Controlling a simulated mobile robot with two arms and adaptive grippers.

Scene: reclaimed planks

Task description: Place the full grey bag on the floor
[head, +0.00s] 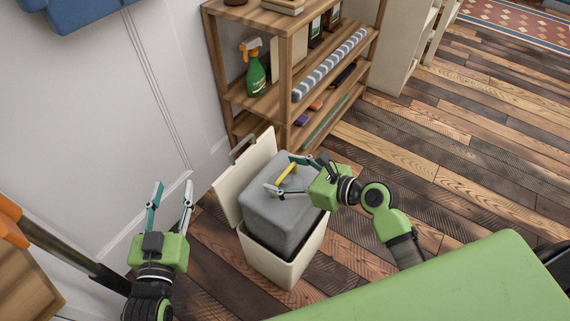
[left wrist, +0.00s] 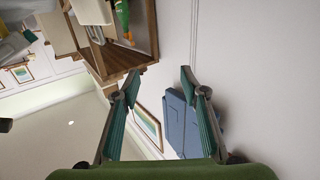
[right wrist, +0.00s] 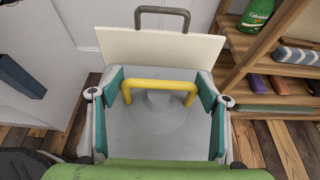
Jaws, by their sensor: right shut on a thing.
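The full grey bag (head: 286,208) is a boxy grey block with a yellow handle (head: 287,172) on top. It stands partly inside a cream bin (head: 272,262), its upper part above the rim. My right gripper (head: 279,173) is over the bag's top, shut on its yellow handle, which spans between the fingers in the right wrist view (right wrist: 160,84). The bag's lower part is hidden in the bin. My left gripper (head: 172,185) is open and empty, left of the bin near the wall. The plank floor (head: 435,165) is bare to the right.
The bin's raised lid (head: 246,175) stands open behind the bag. A wooden shelf (head: 287,75) with a green spray bottle (head: 255,75) is close behind. A green surface (head: 440,290) fills the lower right. A blue object (head: 75,12) is on the wall.

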